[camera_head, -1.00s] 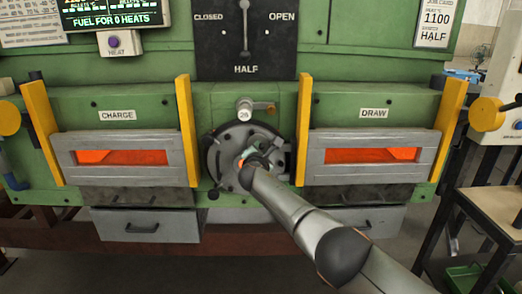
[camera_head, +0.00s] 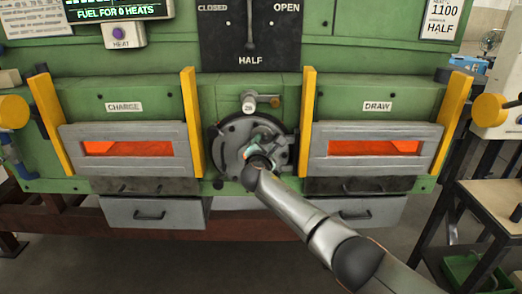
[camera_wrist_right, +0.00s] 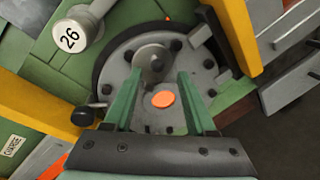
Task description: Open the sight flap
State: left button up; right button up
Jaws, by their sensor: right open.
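A round grey bolted plate (camera_head: 231,137) sits on the furnace front between the charge and draw doors. It also shows in the right wrist view (camera_wrist_right: 113,72), with a glowing orange round spot (camera_wrist_right: 163,99) and a grey round boss (camera_wrist_right: 152,62). I cannot tell which part is the sight flap. A black ball knob (camera_wrist_right: 82,116) is at its left edge in that view. My right gripper (camera_head: 262,150) is in front of the plate. In the wrist view its two green fingers (camera_wrist_right: 157,80) are apart, with the orange spot between them and nothing gripped. My left gripper is out of view.
A grey fitting marked 26 (camera_head: 249,102) juts out above the plate. Yellow uprights (camera_head: 306,125) flank the charge door (camera_head: 128,147) and draw door (camera_head: 373,147), whose windows glow orange. A small table (camera_head: 495,205) stands at the right.

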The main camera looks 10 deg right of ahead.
jog(key=v, duration=0.9)
jog(key=shift+s+p, duration=0.25)
jog(key=shift+p, duration=0.2)
jog(key=s+a+f+m+g+y, duration=0.1)
jog(key=s+f+m+y, duration=0.15)
jog(key=s+f, duration=0.5)
jog(key=s+a+f+m+g+y, duration=0.2)
jog(key=s+f+m, duration=0.15)
jog(key=f, duration=0.65)
jog(key=s+a+f+m+g+y, duration=0.1)
jog(key=s+f+m+y, duration=0.15)
jog(key=s+f, duration=0.55)
jog(key=s+d+f+m+g, duration=0.1)
jog(key=s+f+m, duration=0.3)
jog(key=s, duration=0.6)
jog(key=s+d+f+m+y, duration=0.1)
jog(key=s+d+f+m, duration=0.3)
jog(key=s+m, duration=0.4)
jog(key=s, duration=0.3)
jog(key=shift+g, duration=0.4)
jog(key=shift+s+f+m, duration=0.15)
jog(key=shift+m, duration=0.1)
